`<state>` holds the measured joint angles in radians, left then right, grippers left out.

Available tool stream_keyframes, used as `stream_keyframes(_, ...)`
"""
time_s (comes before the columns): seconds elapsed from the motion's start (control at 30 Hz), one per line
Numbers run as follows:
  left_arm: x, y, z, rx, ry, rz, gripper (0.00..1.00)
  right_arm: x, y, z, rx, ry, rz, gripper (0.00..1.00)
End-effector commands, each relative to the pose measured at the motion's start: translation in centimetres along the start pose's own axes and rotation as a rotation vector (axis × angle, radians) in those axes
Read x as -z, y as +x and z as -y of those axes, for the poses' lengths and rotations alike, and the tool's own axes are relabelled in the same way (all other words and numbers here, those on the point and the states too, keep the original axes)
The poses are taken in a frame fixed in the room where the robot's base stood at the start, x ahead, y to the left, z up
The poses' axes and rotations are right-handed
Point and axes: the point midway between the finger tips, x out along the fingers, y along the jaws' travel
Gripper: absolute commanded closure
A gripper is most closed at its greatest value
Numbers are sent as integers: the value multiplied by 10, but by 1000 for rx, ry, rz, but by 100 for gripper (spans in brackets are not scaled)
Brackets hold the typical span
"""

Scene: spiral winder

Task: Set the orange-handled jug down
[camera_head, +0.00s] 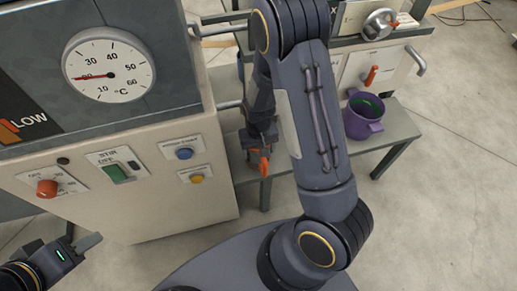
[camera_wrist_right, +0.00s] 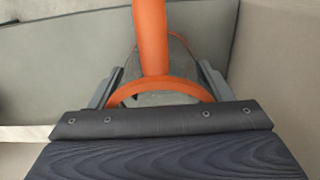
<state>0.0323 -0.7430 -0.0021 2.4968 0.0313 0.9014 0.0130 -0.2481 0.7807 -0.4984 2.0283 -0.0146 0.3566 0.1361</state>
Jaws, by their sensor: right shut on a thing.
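My right gripper (camera_head: 259,143) reaches down beside the cream machine, over the grey bench. It is shut on the orange handle (camera_head: 260,162) of the jug. In the right wrist view the orange handle (camera_wrist_right: 150,38) stands between the fingers of the right gripper (camera_wrist_right: 160,88), with an orange curve across them. The jug's body is mostly hidden by my arm and gripper, so I cannot tell whether it touches the bench. My left gripper (camera_head: 82,246) is at the lower left, away from the jug; its opening is unclear.
The grey bench (camera_head: 400,122) runs behind my right arm. A purple jug (camera_head: 362,122) with something green inside stands on its right part. The cream machine (camera_head: 150,215) with a dial (camera_head: 108,66) and knobs fills the left. Open floor lies at right.

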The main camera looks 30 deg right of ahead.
Motion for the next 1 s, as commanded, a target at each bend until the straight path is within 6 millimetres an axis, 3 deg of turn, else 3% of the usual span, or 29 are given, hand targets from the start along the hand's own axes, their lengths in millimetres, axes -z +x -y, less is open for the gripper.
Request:
stream_keyframes(0.23,-1,2,1,0,0,0,64,0,4,0,0,0,-1,52)
stream_keyframes(0.27,0,1,0,0,0,0,64,0,2,0,0,0,-1,24)
stream_keyframes(0.4,0,1,0,0,0,0,64,0,2,0,0,0,-1,6)
stream_keyframes(0.77,2,-3,-2,0,0,0,64,1,-5,0,1,0,-2,6)
stream_keyframes(1.0,8,-16,-7,0,0,0,64,2,-50,1,2,-2,-7,6)
